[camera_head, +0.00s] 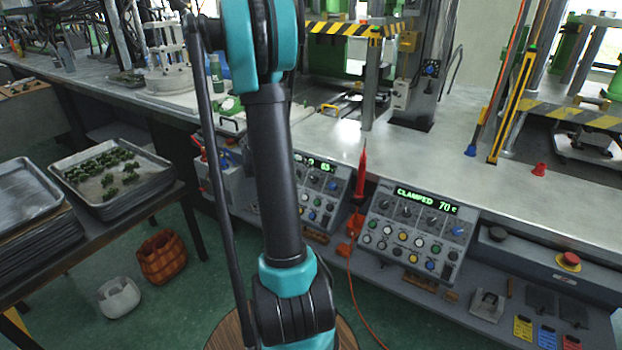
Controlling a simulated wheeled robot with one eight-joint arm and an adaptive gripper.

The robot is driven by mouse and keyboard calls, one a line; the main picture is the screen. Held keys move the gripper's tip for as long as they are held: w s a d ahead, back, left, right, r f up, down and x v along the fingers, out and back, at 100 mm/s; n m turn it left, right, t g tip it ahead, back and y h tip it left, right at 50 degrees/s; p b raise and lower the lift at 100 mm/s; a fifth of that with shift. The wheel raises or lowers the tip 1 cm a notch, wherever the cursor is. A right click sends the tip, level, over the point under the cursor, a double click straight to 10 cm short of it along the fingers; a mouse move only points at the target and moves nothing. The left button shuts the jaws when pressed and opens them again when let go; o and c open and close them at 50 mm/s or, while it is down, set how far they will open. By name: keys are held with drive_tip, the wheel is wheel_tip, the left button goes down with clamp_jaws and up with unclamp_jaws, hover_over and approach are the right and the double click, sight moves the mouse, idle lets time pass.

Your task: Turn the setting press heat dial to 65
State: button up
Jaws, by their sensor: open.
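Two grey control panels stand along the front edge of the long bench. The right control panel (417,232) has a green display (426,200) reading "CLAMPED 70 c". Below it are a row of dark dials, a blue dial (458,230) at the right end, and rows of coloured buttons. The left control panel (322,188) is partly hidden behind my arm; the visible end of its display seems to read 63 or 65. I cannot tell from labels which panel is the setting press's. My gripper is out of view; only my arm's links show, rising through the middle.
A red pointed tool (361,172) stands between the panels with an orange cable. A red emergency button (569,260) is at the right. Presses with yellow-black striped bars stand behind. A metal tray (150,200) of green pieces and a woven basket (161,256) are at the left.

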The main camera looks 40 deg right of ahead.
sight(313, 178)
drive_tip(key=x, duration=0.7)
drive_tip(key=shift+d+f, duration=0.1)
drive_tip(key=shift+c, duration=0.5)
clamp_jaws()
